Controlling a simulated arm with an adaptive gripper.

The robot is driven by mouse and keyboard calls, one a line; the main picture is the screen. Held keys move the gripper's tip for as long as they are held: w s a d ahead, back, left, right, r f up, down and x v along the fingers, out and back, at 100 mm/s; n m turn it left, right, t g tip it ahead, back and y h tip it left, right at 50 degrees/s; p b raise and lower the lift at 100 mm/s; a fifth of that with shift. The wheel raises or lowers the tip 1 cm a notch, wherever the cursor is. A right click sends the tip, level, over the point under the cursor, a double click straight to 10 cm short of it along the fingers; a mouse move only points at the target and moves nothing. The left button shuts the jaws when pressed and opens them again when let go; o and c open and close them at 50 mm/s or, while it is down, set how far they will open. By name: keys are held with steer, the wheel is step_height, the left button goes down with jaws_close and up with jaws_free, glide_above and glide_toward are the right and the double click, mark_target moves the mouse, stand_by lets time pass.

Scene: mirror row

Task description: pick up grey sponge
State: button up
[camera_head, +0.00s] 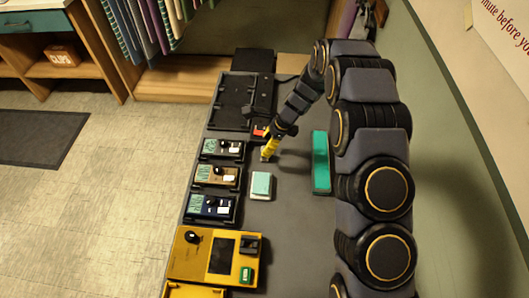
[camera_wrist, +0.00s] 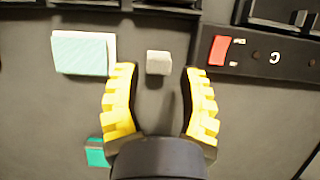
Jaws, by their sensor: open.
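A small light-grey block (camera_wrist: 158,62), which looks like the grey sponge, lies on the dark grey bench top in the wrist view. My gripper (camera_wrist: 159,73) has its yellow fingers spread, with the block between and slightly beyond the fingertips. I see a gap on both sides of the block, and no finger touches it. In the head view my gripper (camera_head: 268,151) points down at the bench, and the block is mostly hidden there.
A pale mint and white block (camera_head: 262,185) lies close by; it is left of the fingers in the wrist view (camera_wrist: 82,53). A long teal block (camera_head: 321,162) lies to the right. Device panels (camera_head: 216,175) line the bench's left edge. A red switch (camera_wrist: 220,50) sits near the right finger.

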steer(key=x, duration=0.4)
steer(key=shift+f, duration=0.35)
steer(key=shift+c, duration=0.3)
steer(key=c, duration=0.6)
steer(key=shift+s+r, duration=0.1)
